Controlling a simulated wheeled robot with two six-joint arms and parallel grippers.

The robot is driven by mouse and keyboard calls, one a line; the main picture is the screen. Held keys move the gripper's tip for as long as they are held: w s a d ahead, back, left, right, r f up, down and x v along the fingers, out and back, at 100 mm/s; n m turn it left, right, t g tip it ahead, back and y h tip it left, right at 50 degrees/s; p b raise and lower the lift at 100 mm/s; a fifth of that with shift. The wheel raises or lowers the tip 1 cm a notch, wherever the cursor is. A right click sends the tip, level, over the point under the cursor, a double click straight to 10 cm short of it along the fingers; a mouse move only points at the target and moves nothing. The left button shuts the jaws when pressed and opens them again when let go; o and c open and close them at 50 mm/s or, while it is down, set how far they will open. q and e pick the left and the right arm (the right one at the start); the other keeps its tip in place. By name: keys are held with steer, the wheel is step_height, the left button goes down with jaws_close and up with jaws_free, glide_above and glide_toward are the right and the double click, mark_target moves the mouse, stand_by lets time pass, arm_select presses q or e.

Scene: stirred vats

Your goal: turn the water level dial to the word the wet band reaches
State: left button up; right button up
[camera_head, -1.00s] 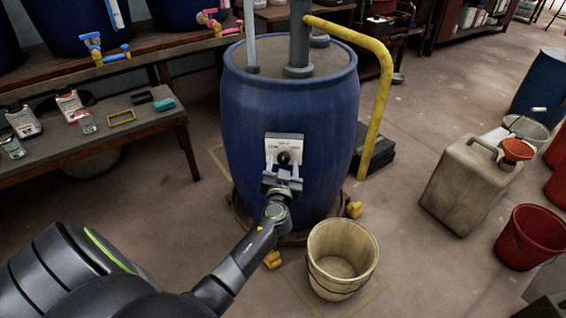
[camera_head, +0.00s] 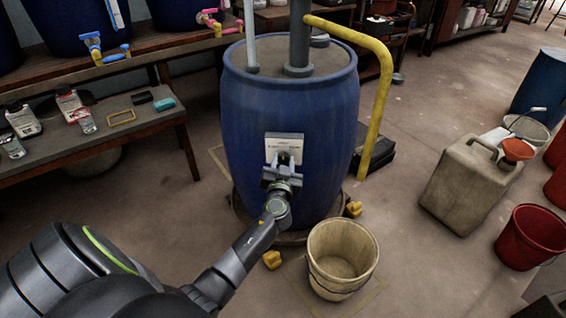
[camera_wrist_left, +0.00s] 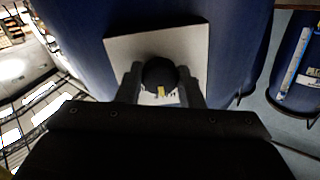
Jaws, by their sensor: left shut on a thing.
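The water level dial is a dark round knob (camera_wrist_left: 160,76) with a yellow mark, on a white plate (camera_head: 284,142) on the front of the blue vat (camera_head: 238,120). My left gripper (camera_head: 283,164) is at the dial, and its two fingers stand on either side of the knob in the left wrist view (camera_wrist_left: 160,84). It is shut on the knob. The fingers hide the lower part of the plate, and the words on it are too small or covered to read. A pale upright tube (camera_head: 250,40) stands on the vat's top at the left. My right gripper is not in view.
A beige bucket (camera_head: 342,256) stands on the floor right of my left arm. A yellow pipe (camera_head: 378,100) runs down the vat's right side. A jerrycan (camera_head: 468,188) and red bucket (camera_head: 530,238) stand further right. A bench (camera_head: 110,142) with bottles is at left.

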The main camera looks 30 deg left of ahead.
arm_select(q)
steer(key=shift+m, duration=0.3)
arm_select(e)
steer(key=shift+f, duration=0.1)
arm_select(q)
steer(key=shift+f, duration=0.1)
steer(key=shift+m+b, duration=0.45)
steer(key=shift+m, duration=0.45)
steer(key=m, duration=0.2)
steer(key=shift+m, duration=2.6)
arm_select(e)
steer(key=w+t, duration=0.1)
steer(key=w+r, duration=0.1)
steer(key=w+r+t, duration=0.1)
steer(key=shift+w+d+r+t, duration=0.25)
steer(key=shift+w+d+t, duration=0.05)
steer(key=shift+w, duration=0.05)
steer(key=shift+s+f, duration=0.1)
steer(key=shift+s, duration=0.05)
arm_select(q)
steer(key=o, duration=1)
steer(key=shift+c, duration=0.2)
